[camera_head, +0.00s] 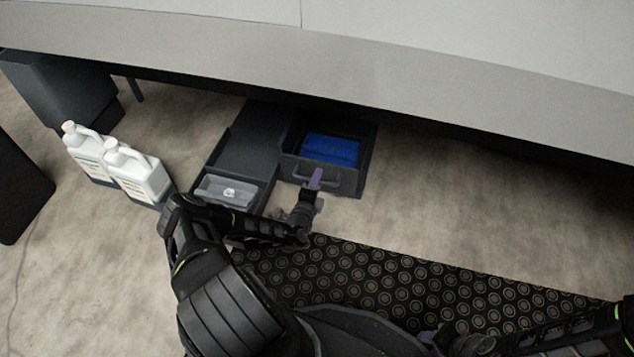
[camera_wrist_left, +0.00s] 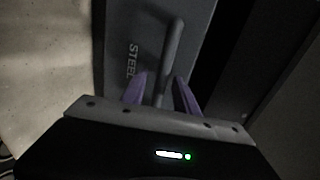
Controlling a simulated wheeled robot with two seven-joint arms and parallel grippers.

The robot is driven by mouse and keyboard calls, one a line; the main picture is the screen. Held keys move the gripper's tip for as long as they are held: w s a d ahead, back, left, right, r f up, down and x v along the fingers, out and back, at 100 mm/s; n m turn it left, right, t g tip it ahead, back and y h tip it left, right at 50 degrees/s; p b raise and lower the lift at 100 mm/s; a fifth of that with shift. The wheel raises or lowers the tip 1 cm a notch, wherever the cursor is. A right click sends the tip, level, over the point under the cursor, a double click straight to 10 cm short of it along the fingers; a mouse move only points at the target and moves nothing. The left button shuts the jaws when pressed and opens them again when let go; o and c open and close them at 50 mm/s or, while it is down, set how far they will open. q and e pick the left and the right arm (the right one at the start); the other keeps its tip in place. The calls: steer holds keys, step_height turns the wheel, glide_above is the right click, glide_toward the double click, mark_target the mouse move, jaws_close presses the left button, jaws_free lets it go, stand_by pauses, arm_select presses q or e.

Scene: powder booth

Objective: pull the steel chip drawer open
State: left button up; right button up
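The steel chip drawer (camera_head: 289,170) is a dark grey drawer under the bench, standing pulled out with a blue interior visible. Its front (camera_wrist_left: 135,30) reads "STEEL" in the left wrist view, with a bar handle (camera_wrist_left: 172,50). The handle (camera_head: 343,181) also shows in the head view. My left gripper (camera_head: 314,180) is at the handle, with its purple fingers (camera_wrist_left: 161,92) on either side of the bar. Small gaps show between the fingers and the bar, so it looks open. My right gripper (camera_head: 440,342) is low at the bottom edge, away from the drawer; its fingers are unclear.
Left of the drawer, another dark compartment (camera_head: 258,173) holds a grey tray with a small white thing. Two white jugs (camera_head: 138,172) stand on the floor further left. The bench edge (camera_head: 400,85) overhangs the drawer. A patterned black mat (camera_head: 400,285) lies in front; floor at right is clear.

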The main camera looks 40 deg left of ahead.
arm_select(q)
jaws_close()
stand_by(1.4)
